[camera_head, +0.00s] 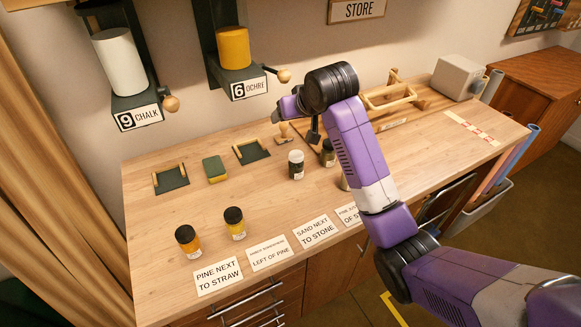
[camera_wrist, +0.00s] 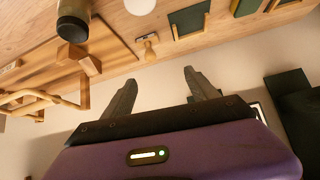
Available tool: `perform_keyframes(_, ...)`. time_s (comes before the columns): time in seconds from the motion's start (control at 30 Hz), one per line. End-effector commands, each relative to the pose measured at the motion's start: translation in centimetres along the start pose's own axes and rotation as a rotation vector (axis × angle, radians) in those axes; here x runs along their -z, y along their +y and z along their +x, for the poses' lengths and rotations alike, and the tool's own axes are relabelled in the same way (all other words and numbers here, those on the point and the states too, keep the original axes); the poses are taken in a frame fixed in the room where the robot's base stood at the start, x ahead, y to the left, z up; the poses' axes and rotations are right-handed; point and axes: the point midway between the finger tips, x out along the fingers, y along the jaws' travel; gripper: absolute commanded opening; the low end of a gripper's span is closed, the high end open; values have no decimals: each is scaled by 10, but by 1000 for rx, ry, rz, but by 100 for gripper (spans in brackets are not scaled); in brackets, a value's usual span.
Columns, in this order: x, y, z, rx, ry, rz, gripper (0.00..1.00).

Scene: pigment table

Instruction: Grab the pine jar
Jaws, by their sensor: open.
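No jar label is readable, so I cannot tell for sure which one is pine. A dark olive jar (camera_head: 328,153) stands on the table, partly behind my arm. A black-lidded jar (camera_wrist: 72,25) shows at the top left of the wrist view. Another jar (camera_head: 345,184) is mostly hidden by my arm. My gripper (camera_wrist: 160,92) is open and empty, above the back of the table, facing the wall.
Cards lie along the front edge, one reading "PINE NEXT TO STRAW" (camera_head: 218,276). A stamp (camera_head: 284,134), a green block (camera_head: 215,169) and a wooden rack (camera_head: 390,97) are at the back. Chalk (camera_head: 120,62) and ochre (camera_head: 233,48) dispensers hang on the wall. The table's left-middle is clear.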

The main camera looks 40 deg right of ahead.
Motion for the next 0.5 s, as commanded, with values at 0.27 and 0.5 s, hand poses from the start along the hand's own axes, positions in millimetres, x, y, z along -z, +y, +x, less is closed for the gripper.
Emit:
perform_keyframes(0.27, -83, 10, -3, -59, -376, 29, 68)
perform_keyframes(0.5, -98, 12, 6, -69, -419, 39, 68)
